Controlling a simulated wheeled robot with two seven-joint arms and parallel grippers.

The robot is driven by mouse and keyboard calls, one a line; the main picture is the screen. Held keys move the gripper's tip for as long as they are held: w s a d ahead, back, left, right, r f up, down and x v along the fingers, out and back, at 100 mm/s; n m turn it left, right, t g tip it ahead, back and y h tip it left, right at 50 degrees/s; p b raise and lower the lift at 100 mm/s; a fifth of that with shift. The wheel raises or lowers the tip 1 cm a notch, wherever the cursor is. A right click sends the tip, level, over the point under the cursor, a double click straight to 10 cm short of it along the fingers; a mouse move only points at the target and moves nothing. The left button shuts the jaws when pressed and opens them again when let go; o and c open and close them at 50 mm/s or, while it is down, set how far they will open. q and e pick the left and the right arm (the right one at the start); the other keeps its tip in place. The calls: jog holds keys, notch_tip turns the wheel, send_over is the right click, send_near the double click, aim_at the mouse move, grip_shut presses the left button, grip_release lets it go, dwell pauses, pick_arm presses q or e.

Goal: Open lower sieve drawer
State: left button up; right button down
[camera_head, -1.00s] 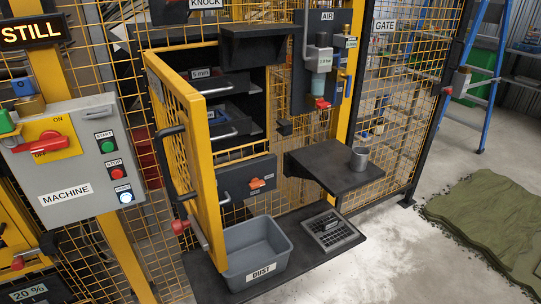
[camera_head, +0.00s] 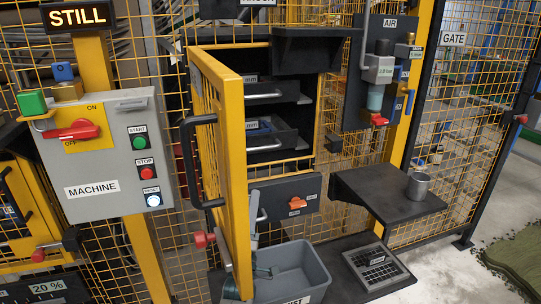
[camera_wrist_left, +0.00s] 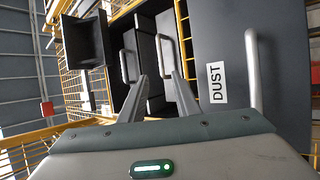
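The lower sieve drawer (camera_head: 276,139) is in the dark cabinet, below the upper sieve drawer (camera_head: 270,91). Each has a pale bar handle. My left gripper (camera_head: 256,208) is partly hidden behind the open yellow mesh door (camera_head: 232,150), below the sieve drawers and near the dust drawer's handle. In the left wrist view its two fingers (camera_wrist_left: 158,80) are apart and empty, pointing towards the sieve drawers. The lower drawer's handle (camera_wrist_left: 168,58) is just beyond the fingertips, and the upper handle (camera_wrist_left: 127,62) is further left. My right gripper is not in view.
The DUST drawer (camera_wrist_left: 225,40) has its own handle (camera_wrist_left: 253,75). A grey bin (camera_head: 300,270) and a grate (camera_head: 375,267) stand below. A dark shelf (camera_head: 375,190) holds a metal cup (camera_head: 418,186). The machine box (camera_head: 100,160) is at left.

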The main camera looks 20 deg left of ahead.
pick_arm(q)
jog(key=shift+w, duration=0.15)
